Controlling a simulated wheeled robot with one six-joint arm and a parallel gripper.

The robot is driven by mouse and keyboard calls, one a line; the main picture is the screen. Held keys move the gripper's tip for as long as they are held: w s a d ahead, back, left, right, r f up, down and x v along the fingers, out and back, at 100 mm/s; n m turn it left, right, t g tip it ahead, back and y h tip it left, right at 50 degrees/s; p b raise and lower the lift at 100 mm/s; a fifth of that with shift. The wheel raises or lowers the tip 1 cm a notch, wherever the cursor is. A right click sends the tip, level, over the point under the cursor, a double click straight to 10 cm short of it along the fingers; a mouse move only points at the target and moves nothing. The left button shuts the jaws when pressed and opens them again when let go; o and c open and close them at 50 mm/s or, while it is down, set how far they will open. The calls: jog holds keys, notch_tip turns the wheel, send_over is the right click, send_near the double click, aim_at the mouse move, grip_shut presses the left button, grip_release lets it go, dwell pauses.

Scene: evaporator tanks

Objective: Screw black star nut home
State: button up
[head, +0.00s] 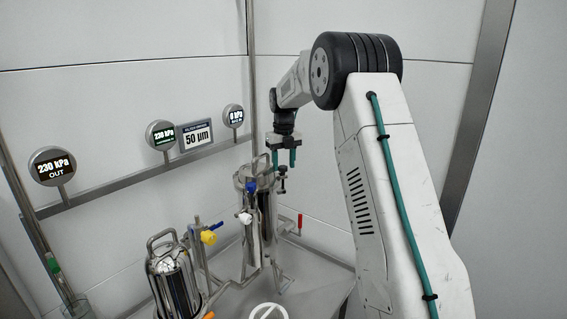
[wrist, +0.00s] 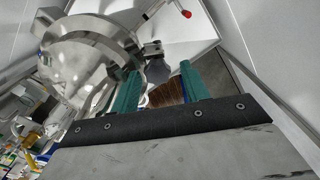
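My gripper (head: 284,166) hangs fingers down beside the upper right of the tall steel tank (head: 252,232). Its two teal fingers stand apart with a gap between them. A small dark knob, apparently the black star nut (head: 282,191), shows just below the fingers at the tank's right side. In the wrist view the nut (wrist: 158,71) appears dark grey beyond the gap between the fingertips, next to a metal clamp piece on the tank lid's rim (wrist: 92,55). I see no finger contact with it. How far it is screwed in cannot be told.
A shorter tank (head: 175,283) with a top handle stands at front left. Blue (head: 251,187), white (head: 245,218) and yellow (head: 209,237) valve knobs sit near the tanks. A red-handled valve (head: 299,224) is at right. Gauges (head: 161,135) line the back wall rail.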

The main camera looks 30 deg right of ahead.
aim_at(284, 166)
jog(key=shift+a, duration=0.25)
jog(key=shift+w+r, duration=0.15)
jog(key=shift+r, duration=0.2)
jog(key=r, duration=0.7)
jog(key=shift+d+r, duration=0.15)
jog(key=shift+d, duration=0.05)
